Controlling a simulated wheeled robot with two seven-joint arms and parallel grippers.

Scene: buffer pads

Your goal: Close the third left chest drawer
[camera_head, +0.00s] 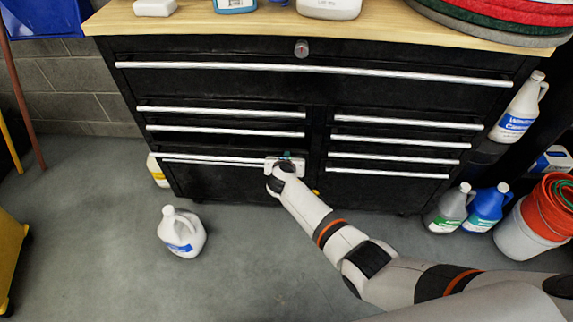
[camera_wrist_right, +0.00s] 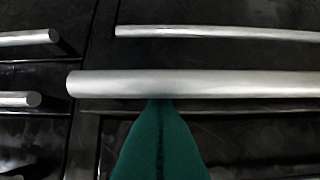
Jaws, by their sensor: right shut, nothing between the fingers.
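The black chest has a left column of drawers. The third left drawer's silver handle (camera_head: 215,160) is the lowest one in that column, and its front seems to stand out a little from the chest. My right gripper (camera_head: 288,163) is at the right end of this handle, shut and empty. In the right wrist view its green fingertips (camera_wrist_right: 160,104) meet the edge of a thick, near silver handle (camera_wrist_right: 230,84); I cannot tell whether they touch it. My left gripper is not in view.
A white jug (camera_head: 181,232) stands on the floor at front left. A wooden top (camera_head: 240,22) covers the chest. Jugs (camera_head: 487,207) and a white bucket (camera_head: 520,235) stand on the right. The floor before the left drawers is mostly clear.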

